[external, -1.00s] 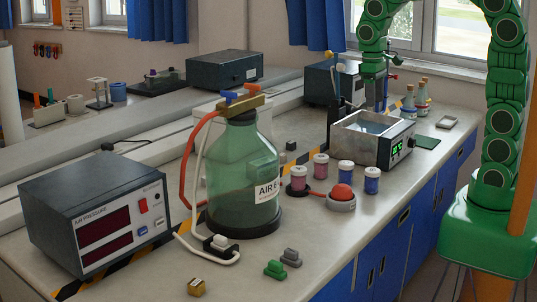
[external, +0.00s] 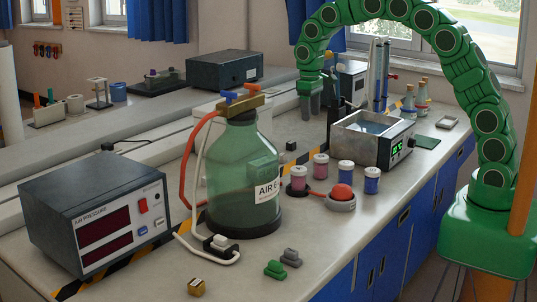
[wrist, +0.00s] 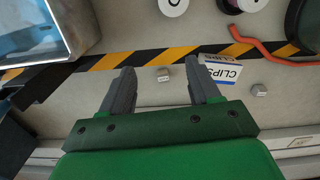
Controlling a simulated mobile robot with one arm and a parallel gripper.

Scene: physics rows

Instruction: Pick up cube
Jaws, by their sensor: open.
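A small dark grey cube (external: 291,145) rests on the bench between the green bottle and the metal bath. My gripper (external: 311,106) hangs fingers down above the bench, behind and left of the bath. It also shows in the wrist view (wrist: 161,70), with its two fingers apart and nothing held. A brass-coloured cube (external: 196,287) sits at the front edge of the bench.
The metal bath (external: 353,142) stands right of my gripper. The large green bottle (external: 233,190) stands in front, with a red hose (wrist: 270,50). A yellow-black stripe (wrist: 150,57) and a CLIPS label (wrist: 222,71) lie by the cubes.

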